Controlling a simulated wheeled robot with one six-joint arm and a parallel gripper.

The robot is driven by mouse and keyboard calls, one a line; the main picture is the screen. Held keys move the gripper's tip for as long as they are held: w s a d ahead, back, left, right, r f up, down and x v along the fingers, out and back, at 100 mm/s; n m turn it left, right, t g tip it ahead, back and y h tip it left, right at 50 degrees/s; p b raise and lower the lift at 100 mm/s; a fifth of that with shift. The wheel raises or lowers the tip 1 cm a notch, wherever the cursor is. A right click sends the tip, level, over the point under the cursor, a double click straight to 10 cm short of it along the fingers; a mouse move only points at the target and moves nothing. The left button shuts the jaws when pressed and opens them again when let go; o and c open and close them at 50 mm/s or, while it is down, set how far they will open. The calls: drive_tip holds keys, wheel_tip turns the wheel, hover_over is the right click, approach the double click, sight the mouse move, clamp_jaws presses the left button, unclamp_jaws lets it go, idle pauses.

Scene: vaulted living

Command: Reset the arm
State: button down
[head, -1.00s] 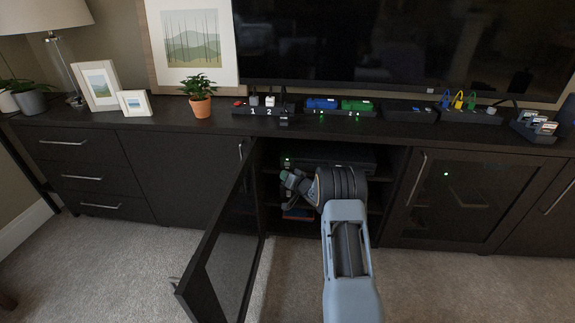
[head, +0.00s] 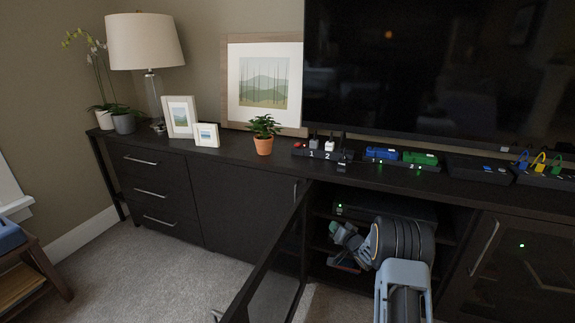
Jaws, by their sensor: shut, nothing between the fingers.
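My gripper (head: 342,230) is in the head view at the lower right, inside the open compartment of the dark media console (head: 240,155). It is small and partly hidden by my own wrist. It is shut, with nothing seen in it. It is in front of a black box with a green light (head: 400,207) on the upper shelf. The compartment's glass-fronted door (head: 265,265) stands open to the left of my arm.
The console top holds a potted plant (head: 264,134), framed pictures, a lamp (head: 147,45), a numbered switch strip (head: 315,153), and blue and green blocks (head: 420,158). A television (head: 420,70) stands behind. Carpet (head: 130,270) is free at left. A small wooden table (head: 35,260) is at lower left.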

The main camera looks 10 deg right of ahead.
drive_tip(key=s+a+r+g+h+p, duration=0.1)
drive_tip(key=s+r+h+p, duration=0.15)
drive_tip(key=r+p, duration=0.55)
drive_tip(key=s+a+r+g+h+p, duration=0.15)
drive_tip(key=s+r+p, duration=0.25)
drive_tip(key=r, duration=0.9)
drive_tip(key=s+a+r+g+h+p, duration=0.1)
drive_tip(key=s+r+g+h+p, duration=0.15)
drive_tip(key=r+p, duration=0.55)
drive_tip(key=s+a+r+n+g+y+p, duration=0.1)
drive_tip(key=s+a+r+n+g+p, duration=0.1)
drive_tip(key=s+r+p, duration=0.5)
drive_tip(key=s+a+r+n+g+y+p, duration=0.1)
drive_tip(key=s+a+r+g+p, duration=0.4)
drive_tip(key=s+r, duration=0.9)
drive_tip(key=s+a+n+p, duration=0.1)
drive_tip(key=s+a+p, duration=0.1)
drive_tip(key=s, duration=0.5)
drive_tip(key=shift+a+p, duration=0.3)
drive_tip(key=shift+p, duration=0.45)
drive_tip(key=shift+d+r, duration=0.1)
drive_tip(key=shift+r, duration=0.05)
